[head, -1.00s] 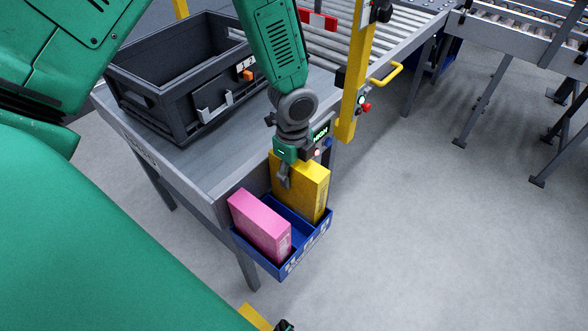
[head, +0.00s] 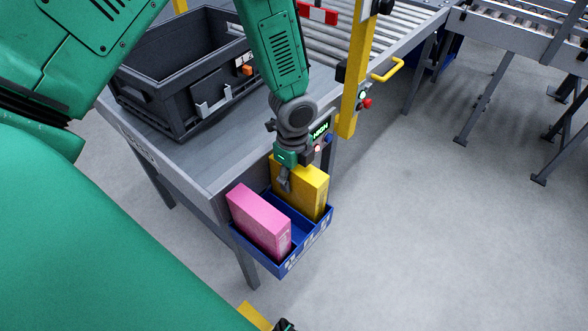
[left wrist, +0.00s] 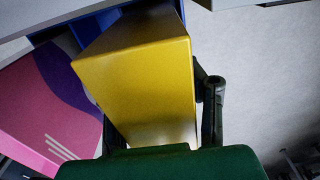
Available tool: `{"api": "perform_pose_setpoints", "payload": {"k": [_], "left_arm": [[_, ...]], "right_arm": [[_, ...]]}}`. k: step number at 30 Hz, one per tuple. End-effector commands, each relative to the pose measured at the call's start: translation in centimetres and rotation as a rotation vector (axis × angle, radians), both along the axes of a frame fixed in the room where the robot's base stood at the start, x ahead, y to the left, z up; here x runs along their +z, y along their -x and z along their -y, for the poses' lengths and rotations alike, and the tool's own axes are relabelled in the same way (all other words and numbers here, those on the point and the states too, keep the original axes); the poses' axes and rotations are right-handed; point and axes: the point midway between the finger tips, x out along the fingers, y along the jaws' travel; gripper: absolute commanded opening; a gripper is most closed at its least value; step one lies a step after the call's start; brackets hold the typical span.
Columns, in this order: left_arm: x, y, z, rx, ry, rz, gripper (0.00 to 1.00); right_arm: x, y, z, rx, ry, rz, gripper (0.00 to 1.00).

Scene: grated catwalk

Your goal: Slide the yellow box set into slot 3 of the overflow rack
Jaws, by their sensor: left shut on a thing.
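The yellow box (head: 310,190) stands upright in the right-hand compartment of the blue overflow rack (head: 308,246), its lower end behind the rack's front wall. My left gripper (head: 287,178) reaches down from above and is shut on the yellow box near its top. In the left wrist view, the yellow box (left wrist: 145,85) fills the middle between the fingers. A pink box (head: 258,222) stands in the rack's left-hand compartment. The middle compartment looks empty. I cannot tell whether the yellow box touches the rack floor.
The rack hangs at the corner of a grey table (head: 222,165). A dark grey crate (head: 190,75) stands on the table. A yellow post (head: 356,85) with a handle and buttons rises behind the rack, next to a roller conveyor (head: 330,42). The floor right of the rack is clear.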

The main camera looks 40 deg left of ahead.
Motion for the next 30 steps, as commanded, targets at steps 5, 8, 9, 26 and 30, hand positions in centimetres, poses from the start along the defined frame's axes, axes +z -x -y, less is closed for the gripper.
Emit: {"api": "perform_pose_setpoints", "payload": {"k": [5,8,9,26,30], "left_arm": [[0.05,-0.04,0.01,0.0,0.0,0.001,0.0],[0.05,-0.04,0.01,0.0,0.0,0.001,0.0],[0.05,-0.04,0.01,0.0,0.0,0.001,0.42],[0.0,0.01,0.01,0.0,0.0,-0.001,0.8],[0.24,0.0,0.01,0.0,0.0,0.0,0.8]], "right_arm": [[0.03,0.0,0.0,0.0,0.0,0.0,0.8],[0.03,0.0,0.0,0.0,0.0,0.0,0.8],[0.03,0.0,0.0,0.0,0.0,0.0,0.8],[0.02,0.0,0.0,0.0,0.0,0.0,0.8],[0.25,-0.01,0.0,0.0,0.0,0.0,0.8]]}}
